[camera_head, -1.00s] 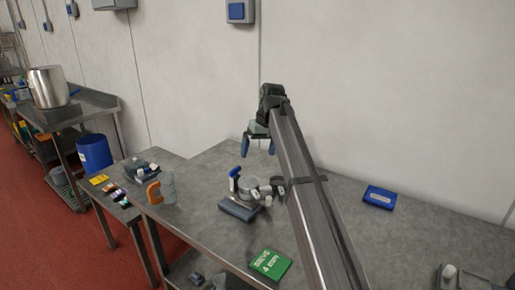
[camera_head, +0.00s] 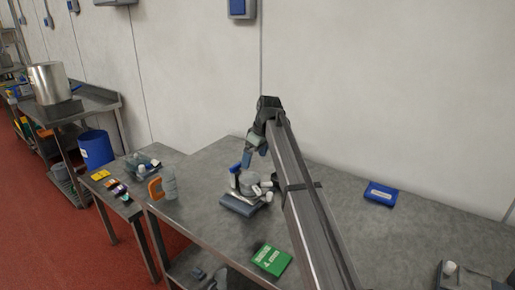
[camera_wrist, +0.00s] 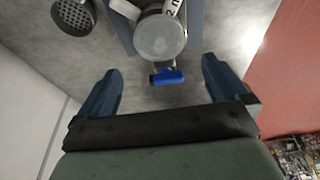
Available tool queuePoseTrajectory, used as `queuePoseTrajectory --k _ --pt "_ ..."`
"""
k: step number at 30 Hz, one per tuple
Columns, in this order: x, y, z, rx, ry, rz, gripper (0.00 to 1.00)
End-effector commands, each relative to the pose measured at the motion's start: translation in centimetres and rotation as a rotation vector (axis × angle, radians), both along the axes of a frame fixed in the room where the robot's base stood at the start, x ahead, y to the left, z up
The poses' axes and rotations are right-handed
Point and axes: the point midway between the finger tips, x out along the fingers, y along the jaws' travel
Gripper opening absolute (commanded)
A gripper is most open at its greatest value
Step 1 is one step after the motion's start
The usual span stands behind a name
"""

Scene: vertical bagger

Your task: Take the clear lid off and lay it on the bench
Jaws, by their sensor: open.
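A small device with a grey base (camera_head: 240,205) stands on the steel bench (camera_head: 205,222). It carries a round body topped by a pale, cloudy disc (camera_wrist: 160,38), which looks like the clear lid; its transparency is hard to judge. A blue T-shaped handle (camera_wrist: 167,76) sticks out beside the disc, and it also shows in the head view (camera_head: 235,168). My gripper (camera_head: 255,157) is open and empty, above and just behind the device. In the wrist view, my gripper's fingers (camera_wrist: 161,68) are spread wide, with the handle between them and the disc beyond.
A translucent jug with an orange handle (camera_head: 156,188) stands left of the device. A green sign (camera_head: 271,260) lies near the front edge, and a blue box (camera_head: 381,193) lies to the right. A perforated round part (camera_wrist: 74,16) is near the device.

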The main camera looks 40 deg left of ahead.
Motion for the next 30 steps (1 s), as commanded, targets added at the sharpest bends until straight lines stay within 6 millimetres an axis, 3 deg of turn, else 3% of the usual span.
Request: queuePoseTrajectory --k 6,15,30 --pt "0.0 0.9 -3.6 -0.002 0.001 -0.001 1.00" --pt "0.0 1.9 -6.9 -0.002 0.001 -0.002 1.00" --pt "0.0 2.1 -7.8 0.000 0.000 -0.001 1.00"
